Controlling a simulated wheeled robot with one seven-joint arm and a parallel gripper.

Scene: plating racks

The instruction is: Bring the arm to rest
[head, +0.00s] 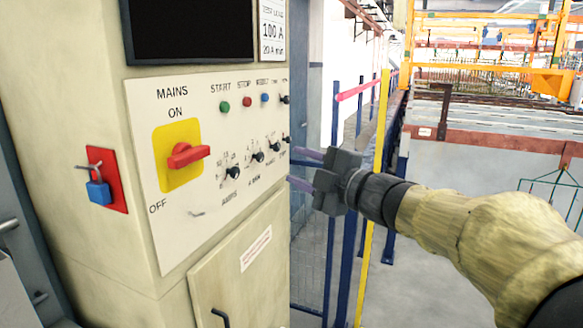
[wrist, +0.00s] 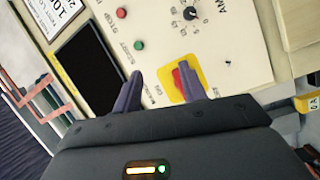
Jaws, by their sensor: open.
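My gripper (head: 302,168) is at the end of my arm, to the right of the control cabinet's panel in the head view. Its two purple fingers point left toward the cabinet and are apart, with nothing between them. In the wrist view the open fingers (wrist: 158,95) show in front of the panel, and one partly covers the yellow plate of the mains switch. The red mains switch handle (head: 188,155) sits on its yellow plate (head: 168,182), and lies roughly level. I cannot tell the exact gap between fingers and panel.
The beige cabinet (head: 85,215) fills the left, with a dark screen (head: 190,28), buttons and black knobs. A blue padlock (head: 98,193) hangs on a red plate on its side. Blue and yellow posts (head: 374,200) stand behind my gripper. Grey floor (head: 420,270) shows below my arm.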

